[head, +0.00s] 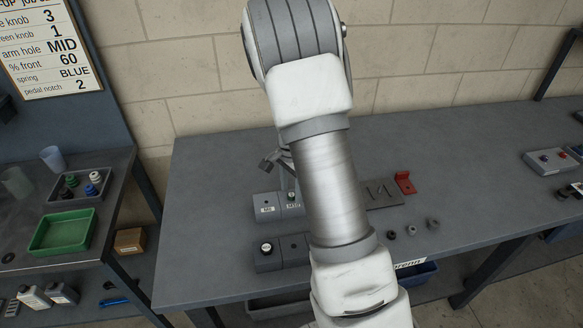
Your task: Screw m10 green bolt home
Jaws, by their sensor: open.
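The grey block labelled M10 (292,210) stands on the bench beside a block labelled M8 (266,210). A small greenish bolt head (291,196) shows on top of the M10 block. How deep the bolt sits cannot be told at this size. My gripper (279,163) is open, just above and behind the M10 block. My arm hides most of it, and I see no thing held between its fingers.
In front are two more grey blocks, one with a white-topped knob (266,247). A red bracket (404,182) and several small dark parts (411,230) lie right of my arm. A green tray (62,231) stands on the left shelf unit. The bench's left end is clear.

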